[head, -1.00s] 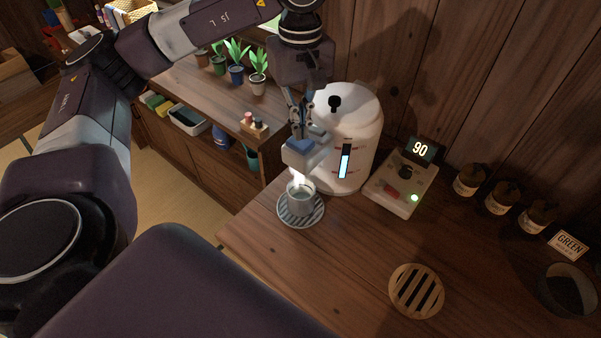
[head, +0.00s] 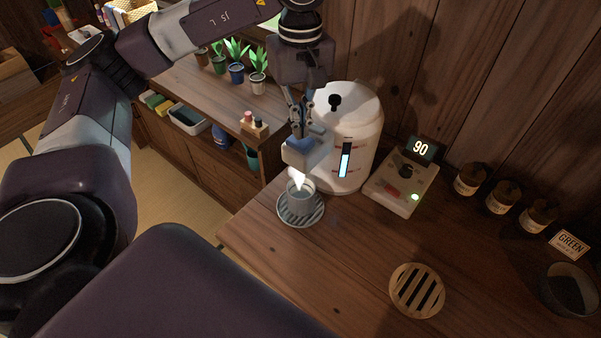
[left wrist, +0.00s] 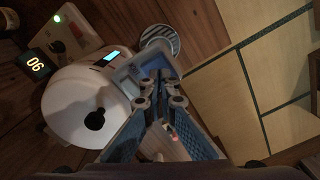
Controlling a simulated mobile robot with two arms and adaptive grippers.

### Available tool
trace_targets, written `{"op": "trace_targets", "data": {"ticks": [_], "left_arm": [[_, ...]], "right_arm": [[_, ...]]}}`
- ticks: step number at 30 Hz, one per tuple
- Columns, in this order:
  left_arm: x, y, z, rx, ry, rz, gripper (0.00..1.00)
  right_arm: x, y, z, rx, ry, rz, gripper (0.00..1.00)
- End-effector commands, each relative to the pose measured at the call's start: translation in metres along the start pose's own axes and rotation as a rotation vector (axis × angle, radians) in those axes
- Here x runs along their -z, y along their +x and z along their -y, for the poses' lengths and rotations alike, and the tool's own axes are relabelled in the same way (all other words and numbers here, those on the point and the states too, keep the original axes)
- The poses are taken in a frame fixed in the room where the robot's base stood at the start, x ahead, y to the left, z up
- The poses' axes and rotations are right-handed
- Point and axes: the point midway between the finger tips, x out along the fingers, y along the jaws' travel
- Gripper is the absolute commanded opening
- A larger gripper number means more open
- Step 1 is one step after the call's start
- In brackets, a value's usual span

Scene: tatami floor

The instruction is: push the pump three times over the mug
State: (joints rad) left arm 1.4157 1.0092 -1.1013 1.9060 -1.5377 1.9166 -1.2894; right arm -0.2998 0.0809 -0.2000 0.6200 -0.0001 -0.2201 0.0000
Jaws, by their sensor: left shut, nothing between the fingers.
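The white pump pot (head: 352,125) stands on the counter with a black knob on its lid and a lit blue level strip. Its spout block (head: 303,156) sticks out toward the left over the mug. My left gripper (head: 299,134) is shut and empty, pointing down with its tips at the blue pump top (head: 297,146); whether it is pressed in is hard to tell. The grey mug (head: 301,203) stands upright under the spout, with a white streak, stream or steam, at its mouth. The left wrist view shows the gripper tips (left wrist: 162,82) over the spout block. My right gripper is out of view.
The mug stands on a striped round grate (head: 290,217). A control box (head: 396,187) reading 90 stands right of the pot. A slatted wooden coaster (head: 417,290), several dark jars (head: 500,197) and a bowl (head: 568,289) are farther right. The counter's front middle is clear.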

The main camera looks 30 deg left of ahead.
Motion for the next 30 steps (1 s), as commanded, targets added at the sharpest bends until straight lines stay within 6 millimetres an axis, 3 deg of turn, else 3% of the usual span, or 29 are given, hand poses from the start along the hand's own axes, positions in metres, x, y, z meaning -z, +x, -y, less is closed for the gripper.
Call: {"op": "trace_targets", "data": {"ticks": [24,30], "left_arm": [[-0.001,0.027,0.000,0.002,0.001,0.001,0.00],[-0.001,0.026,0.000,0.003,0.001,0.001,0.00]], "right_arm": [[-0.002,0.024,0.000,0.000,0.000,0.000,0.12],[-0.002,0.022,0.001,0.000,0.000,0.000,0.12]]}}
